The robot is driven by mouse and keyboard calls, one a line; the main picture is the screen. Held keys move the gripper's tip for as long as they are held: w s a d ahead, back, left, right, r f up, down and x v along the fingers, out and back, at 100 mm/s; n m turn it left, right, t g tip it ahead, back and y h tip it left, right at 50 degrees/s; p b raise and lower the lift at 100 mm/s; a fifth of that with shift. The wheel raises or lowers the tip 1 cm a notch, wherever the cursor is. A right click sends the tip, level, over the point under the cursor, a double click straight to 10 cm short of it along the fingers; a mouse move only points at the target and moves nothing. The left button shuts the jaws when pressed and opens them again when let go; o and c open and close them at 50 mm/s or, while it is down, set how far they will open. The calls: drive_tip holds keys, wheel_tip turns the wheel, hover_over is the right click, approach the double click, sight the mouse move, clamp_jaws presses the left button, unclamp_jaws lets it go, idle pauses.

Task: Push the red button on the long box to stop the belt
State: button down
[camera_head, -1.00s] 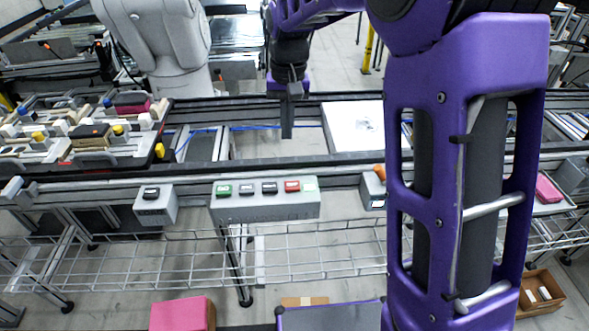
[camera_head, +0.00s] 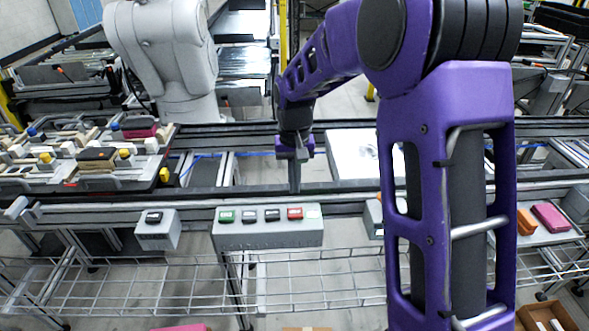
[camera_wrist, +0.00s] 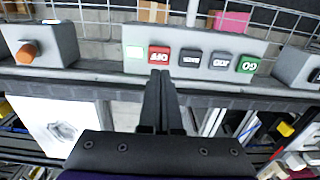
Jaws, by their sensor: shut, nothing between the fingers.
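The long grey box (camera_head: 268,232) is fixed along the front of the belt frame. The red button (camera_head: 295,213) is near the right end of its top, beside a pale lit square (camera_head: 313,211); two dark buttons and a green button (camera_head: 227,216) lie to its left. In the wrist view the red button (camera_wrist: 159,54) reads OFF, upside down. My gripper (camera_head: 295,190) is shut and empty, pointing down. In the head view its tip appears just behind the red button. In the wrist view the fingertips (camera_wrist: 160,73) appear just short of the red button; contact is not visible.
A smaller grey box with a dark button (camera_head: 154,217) stands to the left. Another box with an orange knob (camera_wrist: 27,52) is partly hidden by my arm in the head view. A loaded pallet (camera_head: 95,155) and a white panel (camera_head: 350,154) are on the belt line.

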sight(295, 213)
wheel_tip(295, 213, down, 7)
drive_tip(key=shift+r, duration=0.15)
idle(0.4)
drive_tip(key=shift+f+b, duration=0.75)
drive_tip(key=shift+f, duration=0.15)
drive_tip(key=shift+s+f, duration=0.15)
drive_tip(key=shift+s, duration=0.1)
wheel_tip(295, 213, up, 15)
drive_tip(key=p, duration=0.3)
drive_tip(key=shift+w, duration=0.3)
